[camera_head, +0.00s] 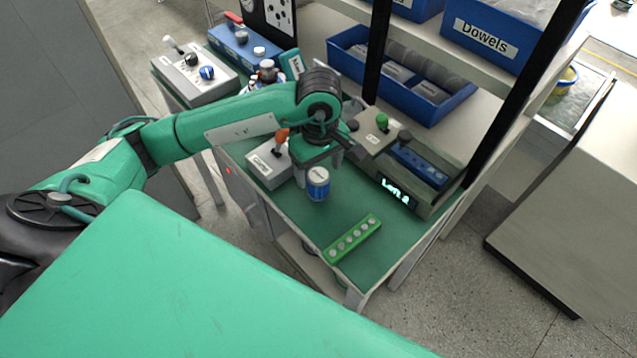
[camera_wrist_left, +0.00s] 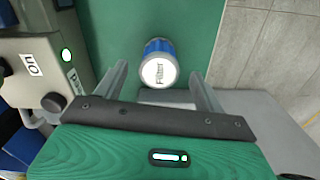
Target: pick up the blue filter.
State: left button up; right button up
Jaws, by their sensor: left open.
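The blue filter (camera_head: 318,184) is a short blue cylinder with a white top, standing on the green tabletop (camera_head: 310,217) in the head view. In the left wrist view the filter (camera_wrist_left: 158,66) shows its white face with the word "Filter". My left gripper (camera_head: 345,160) is just behind and above it in the head view. In the wrist view the two fingers of my left gripper (camera_wrist_left: 158,80) are apart, with the filter between and just beyond their tips. Nothing is held. My right gripper is not in view.
A green strip with several round knobs (camera_head: 352,239) lies near the table's front edge. A grey box with an orange-topped lever (camera_head: 268,165) stands left of the filter. A grey control unit with a lit display (camera_head: 397,194) stands to the right.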

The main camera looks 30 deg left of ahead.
aim_at(318, 175)
pick_arm(q)
jog(key=shift+f, duration=0.7)
jog(key=shift+f+p, duration=0.4)
jog(key=shift+f, duration=0.1)
notch_tip(318, 175, down, 3)
jog(key=shift+a+f+p, duration=0.15)
jog(key=shift+p, duration=0.45)
jog(key=shift+w+f, duration=0.1)
jog(key=shift+f, duration=0.4)
jog(key=c, duration=1.1)
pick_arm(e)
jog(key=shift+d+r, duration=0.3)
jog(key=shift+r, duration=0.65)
pick_arm(q)
jog(key=shift+r, duration=0.15)
